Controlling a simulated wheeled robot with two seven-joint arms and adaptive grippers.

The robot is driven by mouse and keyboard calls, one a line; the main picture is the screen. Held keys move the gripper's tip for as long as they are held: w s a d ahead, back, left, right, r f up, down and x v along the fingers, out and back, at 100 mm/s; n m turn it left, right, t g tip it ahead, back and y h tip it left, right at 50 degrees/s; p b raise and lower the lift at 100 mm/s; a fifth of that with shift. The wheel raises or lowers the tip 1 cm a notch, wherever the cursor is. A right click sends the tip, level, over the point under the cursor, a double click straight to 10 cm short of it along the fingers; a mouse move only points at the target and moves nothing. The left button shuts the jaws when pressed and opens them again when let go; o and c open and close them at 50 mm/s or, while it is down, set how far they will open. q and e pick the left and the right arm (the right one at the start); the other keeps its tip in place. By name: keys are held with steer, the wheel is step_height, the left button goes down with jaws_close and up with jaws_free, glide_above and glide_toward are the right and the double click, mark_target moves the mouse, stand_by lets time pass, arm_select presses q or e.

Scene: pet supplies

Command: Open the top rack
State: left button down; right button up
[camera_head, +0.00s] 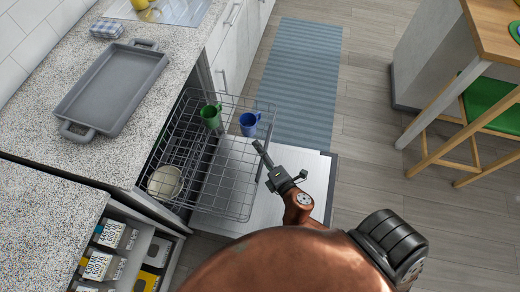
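A dishwasher under the counter has its door (316,172) folded down. A grey wire rack (232,183) stands out from the dishwasher opening over the door. It holds a green mug (210,117), a blue mug (249,124) and a pale round dish (164,182). Wires overlap at the opening, so I cannot tell whether a second rack is there. My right gripper (261,150) is beside the rack's outer edge, near the blue mug. Its fingers are seen edge-on with nothing visible between them; contact with the rack is unclear. My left gripper is out of view.
A grey tray (112,86) lies on the speckled counter (40,100). An open drawer (139,259) with boxes is at the lower left. A blue striped mat (299,75) lies on the floor. A table with a green-seated stool (500,100) is at right.

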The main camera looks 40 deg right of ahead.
steer(key=r, duration=0.1)
steer(key=s+a+r, duration=0.1)
steer(key=shift+s+r+t, duration=0.2)
steer(key=shift+r+t, duration=0.15)
steer(key=shift+t, duration=0.05)
steer(key=shift+v, duration=0.8)
steer(key=c, duration=1.2)
steer(key=shift+s+d+f, duration=0.1)
steer(key=shift+s+f, duration=0.1)
steer(key=shift+s, duration=0.55)
steer(key=shift+p, duration=0.35)
